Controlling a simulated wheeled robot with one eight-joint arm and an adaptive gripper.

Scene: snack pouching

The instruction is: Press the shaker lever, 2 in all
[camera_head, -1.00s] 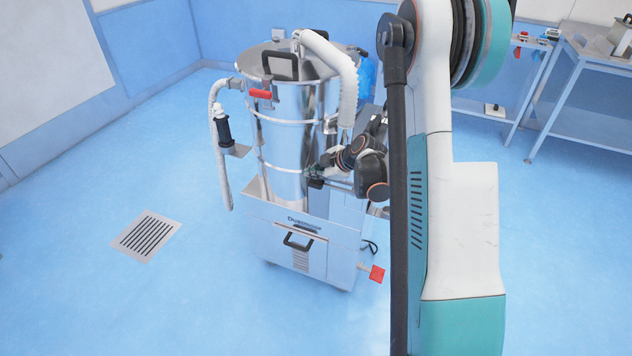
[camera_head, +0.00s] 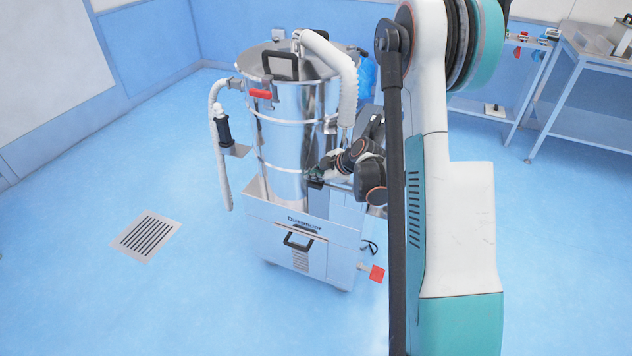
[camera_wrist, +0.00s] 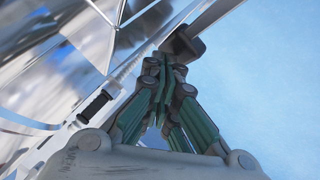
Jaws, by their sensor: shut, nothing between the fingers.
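The steel dust collector (camera_head: 283,140) stands upright on the floor, left of my arm. My gripper (camera_head: 318,170) is at the collector's right side, just above its lower box, small and partly hidden by my own wrist. In the wrist view my gripper (camera_wrist: 164,68) is shut and empty, its green-sided fingers together. A black knob-like end (camera_wrist: 184,44), which looks like the shaker lever's grip, lies just beyond the fingertips. Whether they touch it I cannot tell. A dark block (camera_head: 316,183) just below the fingertips in the head view may be the same part.
A red handle (camera_head: 260,94) is on the collector's upper left. A white hose (camera_head: 330,62) arches over the lid. A floor drain (camera_head: 147,235) lies left. The floor in front is clear.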

